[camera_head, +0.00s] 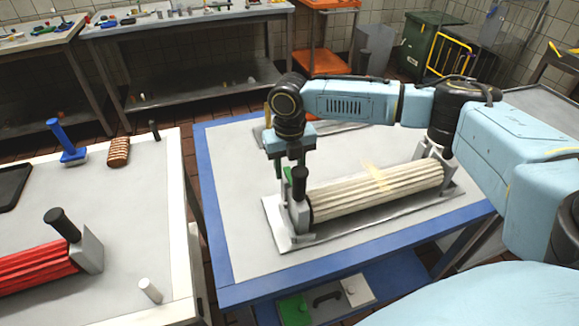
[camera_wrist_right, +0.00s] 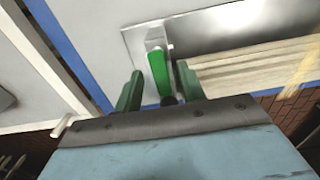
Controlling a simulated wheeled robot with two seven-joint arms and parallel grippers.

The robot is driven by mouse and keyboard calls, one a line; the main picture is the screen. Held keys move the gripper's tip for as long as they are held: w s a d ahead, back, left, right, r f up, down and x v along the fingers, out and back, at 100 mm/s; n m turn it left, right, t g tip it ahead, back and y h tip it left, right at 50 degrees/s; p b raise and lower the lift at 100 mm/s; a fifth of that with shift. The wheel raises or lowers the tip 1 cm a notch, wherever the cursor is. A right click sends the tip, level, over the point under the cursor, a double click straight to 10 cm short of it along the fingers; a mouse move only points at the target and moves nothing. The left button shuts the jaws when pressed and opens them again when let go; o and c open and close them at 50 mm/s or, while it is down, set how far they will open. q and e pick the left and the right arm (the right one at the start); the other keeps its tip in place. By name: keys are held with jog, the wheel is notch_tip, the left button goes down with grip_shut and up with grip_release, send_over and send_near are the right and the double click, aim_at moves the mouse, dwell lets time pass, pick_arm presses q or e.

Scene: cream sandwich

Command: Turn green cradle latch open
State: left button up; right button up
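A cream ribbed roller (camera_head: 375,190) lies in a grey metal cradle (camera_head: 275,222) on the blue-edged table. The green latch (camera_wrist_right: 158,72) stands at the cradle's left end in the right wrist view. In the head view it shows only as a small green piece (camera_head: 287,173) beside a black knob (camera_head: 299,182). My right gripper (camera_head: 291,160) hangs over that end, pointing down. In the wrist view its two green fingers (camera_wrist_right: 158,90) are apart, with the latch between them and gaps showing on both sides. My left gripper is not in view.
A white table (camera_head: 140,235) at the left holds a red ribbed roller (camera_head: 38,265) with a black handle, a blue-handled tool (camera_head: 62,138) and a brown ribbed piece (camera_head: 118,152). The near-left part of the blue-edged table (camera_head: 240,250) is clear. Tool benches stand behind.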

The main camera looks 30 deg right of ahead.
jog(key=shift+c, duration=0.4)
grip_shut()
